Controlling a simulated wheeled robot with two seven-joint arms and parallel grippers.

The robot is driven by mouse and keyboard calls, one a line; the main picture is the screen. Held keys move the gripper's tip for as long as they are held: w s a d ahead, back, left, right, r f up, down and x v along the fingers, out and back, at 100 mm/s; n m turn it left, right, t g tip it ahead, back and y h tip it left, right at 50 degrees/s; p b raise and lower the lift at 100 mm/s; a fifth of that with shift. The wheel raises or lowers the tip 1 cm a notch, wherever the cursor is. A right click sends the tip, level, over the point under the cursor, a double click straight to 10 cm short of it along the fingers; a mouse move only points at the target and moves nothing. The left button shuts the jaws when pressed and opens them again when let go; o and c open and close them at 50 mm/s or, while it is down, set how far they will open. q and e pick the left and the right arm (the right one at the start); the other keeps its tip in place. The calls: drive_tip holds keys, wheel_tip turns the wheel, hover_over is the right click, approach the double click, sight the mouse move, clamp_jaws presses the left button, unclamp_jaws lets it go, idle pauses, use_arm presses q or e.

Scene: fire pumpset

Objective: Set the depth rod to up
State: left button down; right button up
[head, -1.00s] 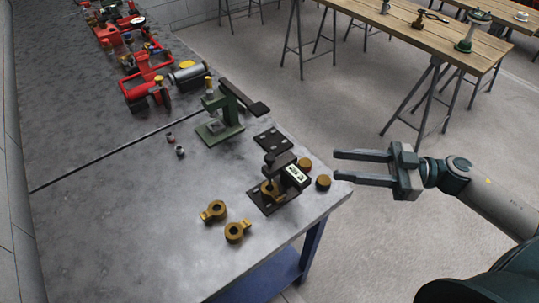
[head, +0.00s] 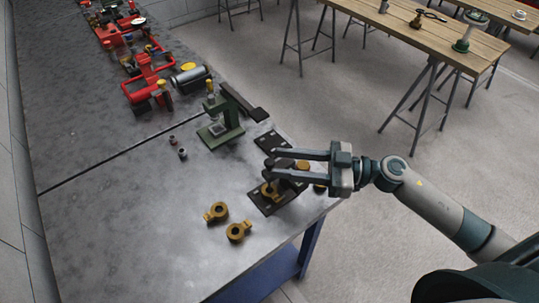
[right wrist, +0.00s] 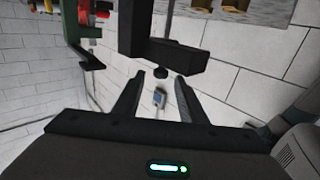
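A black gauge stand (head: 268,207) is at the near right corner of the metal bench, with a brass part (head: 268,190) on its base. My right gripper (head: 270,165) is open, its fingers pointing left across the upper part of this stand and hiding most of the gauge. In the right wrist view, a dark block with a bar (right wrist: 165,50) is ahead of my open fingers (right wrist: 159,75). A small black knob shows under the bar, between the fingertips in the picture. I cannot tell the depth rod apart or its position. My left gripper is out of view.
Two brass rings with lugs (head: 227,222) lie left of the stand. A green press (head: 222,125) stands behind it, with a dark plate (head: 268,140) between. Red pump parts (head: 150,80) are farther back. The near left bench is clear.

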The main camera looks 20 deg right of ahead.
sight(269, 162)
drive_tip(key=shift+p+x, duration=0.55)
drive_tip(key=shift+x, duration=1.55)
drive_tip(key=shift+r, duration=0.1)
clamp_jaws()
